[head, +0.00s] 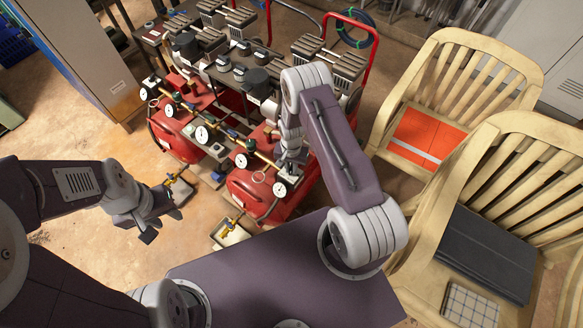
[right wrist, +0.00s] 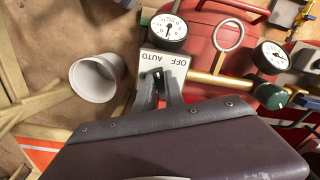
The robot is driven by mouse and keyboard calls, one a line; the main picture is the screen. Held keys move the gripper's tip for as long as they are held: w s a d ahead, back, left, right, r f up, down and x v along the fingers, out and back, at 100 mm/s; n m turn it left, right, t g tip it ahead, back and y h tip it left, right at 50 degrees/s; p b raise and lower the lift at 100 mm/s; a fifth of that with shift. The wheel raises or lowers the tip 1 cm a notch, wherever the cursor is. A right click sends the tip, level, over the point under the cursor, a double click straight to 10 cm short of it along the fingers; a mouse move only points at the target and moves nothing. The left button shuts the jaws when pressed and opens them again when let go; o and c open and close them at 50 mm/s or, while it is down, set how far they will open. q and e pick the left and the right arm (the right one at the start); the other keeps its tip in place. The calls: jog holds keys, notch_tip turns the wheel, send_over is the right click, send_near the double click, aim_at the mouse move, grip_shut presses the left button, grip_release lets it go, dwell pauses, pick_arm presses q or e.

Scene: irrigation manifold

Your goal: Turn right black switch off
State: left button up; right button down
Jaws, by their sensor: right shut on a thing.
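The right black switch sits on a light grey box (right wrist: 165,62) lettered OFF and AUTO, beside a pressure gauge in the right wrist view. My right gripper (right wrist: 165,92) is at this box, its fingers shut on the switch's knob. The fingers hide most of the knob, so I cannot tell which way it points. In the head view my right gripper (head: 288,160) is at the right-hand red compressor tank (head: 257,190). My left gripper (head: 160,222) hangs over the floor at the left, its fingers apart and empty, away from the compressors.
Gauges and brass valves (head: 202,133) line the front of the compressors. A white cup (right wrist: 97,77) shows beside the switch box in the right wrist view. Wooden chairs (head: 480,60) stand at the right. The floor around my left gripper is mostly clear.

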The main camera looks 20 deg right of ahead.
jog(key=m, duration=0.5)
jog(key=shift+w+a, duration=0.15)
jog(key=m, duration=0.5)
jog(key=shift+w+b, duration=0.15)
jog(key=shift+b, duration=0.25)
jog(key=shift+m, duration=0.5)
jog(key=c, duration=1.4)
grip_release()
jog(key=shift+c, duration=0.2)
notch_tip(320, 180, up, 9)
jog(key=p, duration=0.1)
